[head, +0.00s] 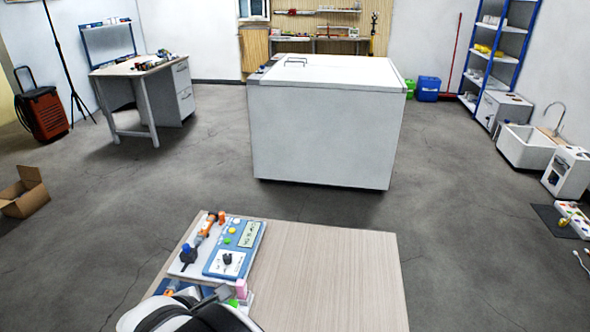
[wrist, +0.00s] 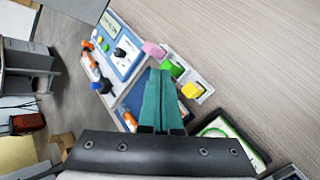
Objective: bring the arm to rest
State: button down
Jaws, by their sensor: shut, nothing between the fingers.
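My gripper (wrist: 161,78) shows in the wrist view as two teal fingers pressed together, shut and empty. Its tips are over the table beside a row of small pink, green (wrist: 173,69) and yellow pieces on a grey strip; whether they touch anything I cannot tell. In the head view my arm covers the near left part of the wooden table (head: 330,275), and the fingers are hard to make out there.
A blue panel (head: 229,262) with a display, knob and buttons lies at the table's left, with an orange tool (head: 207,226) beside it. A green-and-white item (wrist: 222,130) lies near my gripper. The table's right side is clear. A white chest (head: 322,138) stands beyond.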

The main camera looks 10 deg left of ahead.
jog(key=s+d+r+m+g+h, duration=0.1)
jog(key=s+d+r+m+g, duration=0.15)
jog(key=d+m, duration=0.45)
jog(key=s+d+r+m+g+h, duration=0.1)
jog(key=d+r+m, duration=0.2)
jog(key=d, duration=0.7)
jog(key=s+d+r+m+g+h, duration=0.1)
jog(key=s+d+r+m+g, duration=0.1)
jog(key=d+m, duration=0.55)
jog(key=s+d+m+g+y, duration=0.1)
jog(key=s+d+m+y, duration=0.1)
jog(key=s+m, duration=0.4)
jog(key=s+d+r+m+g+y, duration=0.1)
jog(key=s+d+m+g+y, duration=0.1)
jog(key=s+m, duration=0.4)
jog(key=s+y, duration=0.1)
jog(key=s, duration=0.4)
jog(key=shift+s+d+r+y, duration=0.15)
jog(key=shift+s+d+y, duration=0.15)
jog(key=shift+d+y, duration=0.1)
